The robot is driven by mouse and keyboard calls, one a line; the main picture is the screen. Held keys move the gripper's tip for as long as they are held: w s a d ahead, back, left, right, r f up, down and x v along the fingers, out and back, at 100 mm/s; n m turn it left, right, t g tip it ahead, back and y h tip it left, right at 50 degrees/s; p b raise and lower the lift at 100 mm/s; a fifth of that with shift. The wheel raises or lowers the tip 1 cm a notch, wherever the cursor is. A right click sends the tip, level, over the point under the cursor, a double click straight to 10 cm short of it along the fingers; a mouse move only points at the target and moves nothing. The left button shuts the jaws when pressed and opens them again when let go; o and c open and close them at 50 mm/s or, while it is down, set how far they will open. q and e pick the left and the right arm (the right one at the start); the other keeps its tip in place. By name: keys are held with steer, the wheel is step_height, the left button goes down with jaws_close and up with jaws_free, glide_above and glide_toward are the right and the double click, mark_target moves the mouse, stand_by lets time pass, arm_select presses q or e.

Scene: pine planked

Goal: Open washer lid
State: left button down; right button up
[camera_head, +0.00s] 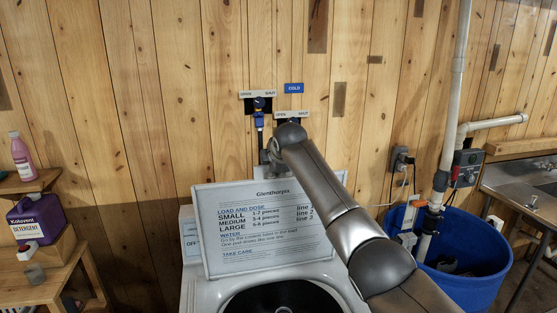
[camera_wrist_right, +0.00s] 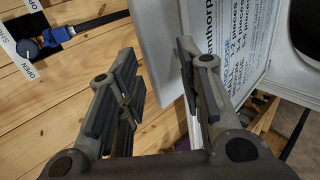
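The washer lid (camera_head: 262,230) stands raised at the back of the white washer (camera_head: 215,296), its printed face toward me. The round tub opening (camera_head: 285,298) shows below it. My right arm reaches over from the right, and my right gripper (camera_head: 268,160) is at the lid's top edge, partly hidden behind it. In the right wrist view the right gripper (camera_wrist_right: 160,90) has its fingers spread apart. One finger overlaps the lid (camera_wrist_right: 240,50) near its edge; whether it touches cannot be told. My left gripper is not in view.
Two taps and a blue valve (camera_head: 259,108) are on the plank wall behind the lid. A blue tub (camera_head: 470,275) and a metal sink (camera_head: 520,185) stand at right. A purple detergent jug (camera_head: 38,222) and a pink bottle (camera_head: 22,157) sit on wooden shelves at left.

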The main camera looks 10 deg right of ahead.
steer(key=v, duration=1)
steer(key=shift+s, duration=0.15)
steer(key=shift+f, duration=0.2)
